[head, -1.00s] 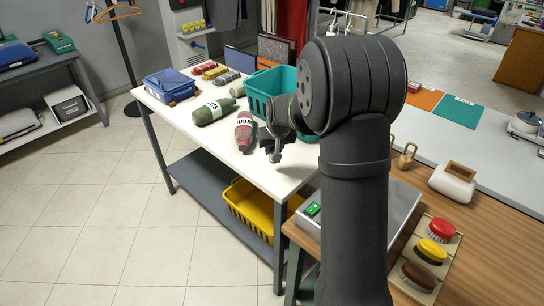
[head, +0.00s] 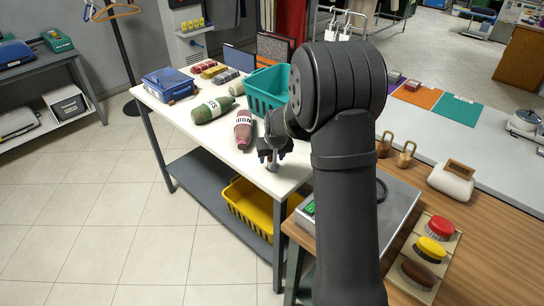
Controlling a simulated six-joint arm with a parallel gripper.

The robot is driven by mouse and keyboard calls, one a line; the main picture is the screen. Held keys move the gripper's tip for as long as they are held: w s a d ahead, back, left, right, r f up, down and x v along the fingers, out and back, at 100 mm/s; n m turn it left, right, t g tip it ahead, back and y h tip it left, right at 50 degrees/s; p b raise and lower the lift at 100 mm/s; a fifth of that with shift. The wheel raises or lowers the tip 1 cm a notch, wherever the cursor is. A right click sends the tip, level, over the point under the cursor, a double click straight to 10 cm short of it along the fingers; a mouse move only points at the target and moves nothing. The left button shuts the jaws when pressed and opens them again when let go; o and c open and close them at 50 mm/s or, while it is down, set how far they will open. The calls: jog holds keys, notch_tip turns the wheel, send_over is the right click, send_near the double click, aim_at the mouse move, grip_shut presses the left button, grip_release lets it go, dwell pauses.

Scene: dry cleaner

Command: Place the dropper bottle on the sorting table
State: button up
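The white-topped sorting table (head: 205,151) stands left of centre. My gripper (head: 271,163) points down over its near right part, right of the red labelled bundle (head: 243,130). It is small and dark here, and I cannot tell whether its fingers are open or shut, or whether they touch the tabletop. I cannot make out the dropper bottle; it may be hidden by my gripper or my arm.
A green labelled bundle (head: 213,110), a blue box (head: 169,84) and a teal basket (head: 267,91) stand on the table. A yellow basket (head: 250,208) is on the shelf below. Brushes (head: 431,250) and brass weights (head: 405,154) are on the right counter. The table's front left is clear.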

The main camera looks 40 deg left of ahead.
jog(key=v, duration=1.2)
jog(key=shift+r, duration=0.2)
jog(key=shift+w+f, duration=0.1)
jog(key=x, duration=1.2)
jog(key=shift+f, duration=0.1)
jog(key=shift+r, duration=1.1)
jog(key=shift+f, duration=0.1)
